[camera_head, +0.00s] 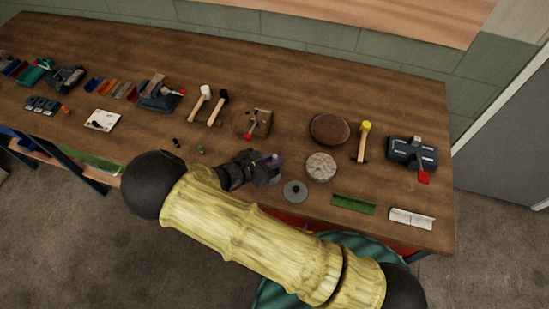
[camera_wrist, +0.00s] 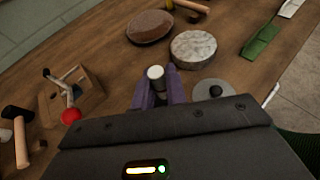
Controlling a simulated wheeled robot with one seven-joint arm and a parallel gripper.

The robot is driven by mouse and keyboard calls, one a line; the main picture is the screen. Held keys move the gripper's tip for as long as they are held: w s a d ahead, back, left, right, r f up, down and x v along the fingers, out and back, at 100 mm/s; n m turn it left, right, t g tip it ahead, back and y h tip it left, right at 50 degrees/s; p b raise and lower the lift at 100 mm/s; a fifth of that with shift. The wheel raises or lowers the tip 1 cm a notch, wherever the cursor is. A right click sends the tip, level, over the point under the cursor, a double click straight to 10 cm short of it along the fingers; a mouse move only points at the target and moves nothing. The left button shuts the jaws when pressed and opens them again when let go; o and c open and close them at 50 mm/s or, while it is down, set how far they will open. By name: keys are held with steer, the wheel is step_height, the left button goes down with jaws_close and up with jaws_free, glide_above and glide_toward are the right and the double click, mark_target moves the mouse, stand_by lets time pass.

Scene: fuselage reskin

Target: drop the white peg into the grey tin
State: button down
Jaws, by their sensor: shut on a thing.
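The white peg (camera_wrist: 156,72) stands between the purple fingers of my gripper (camera_wrist: 158,90) in the wrist view, its pale round end showing above the fingertips. In the head view my gripper (camera_head: 274,160) is over the front part of the bench, and the peg cannot be made out. A flat, round grey thing with a dark centre (camera_head: 288,197) lies just right of my gripper, near the bench's front edge. It also shows in the wrist view (camera_wrist: 202,87), partly hidden by my gripper's body. I cannot tell whether it is the grey tin, or whether its centre is a hole or a knob.
A pale round block (camera_head: 320,167) and a brown round block (camera_head: 329,129) lie right of my gripper. A wooden block with a red-knobbed lever (camera_head: 252,123) stands behind it. A yellow-headed hammer (camera_head: 362,142) and a green angled strip (camera_head: 353,205) lie farther right.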

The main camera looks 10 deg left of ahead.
steer(key=c, duration=1.3)
jaws_free()
steer(key=shift+c, duration=0.2)
steer(key=shift+s+a, duration=0.1)
steer(key=b+v, duration=0.4)
steer(key=v, duration=1.3)
steer(key=shift+b, duration=0.3)
steer(key=shift+r, duration=0.1)
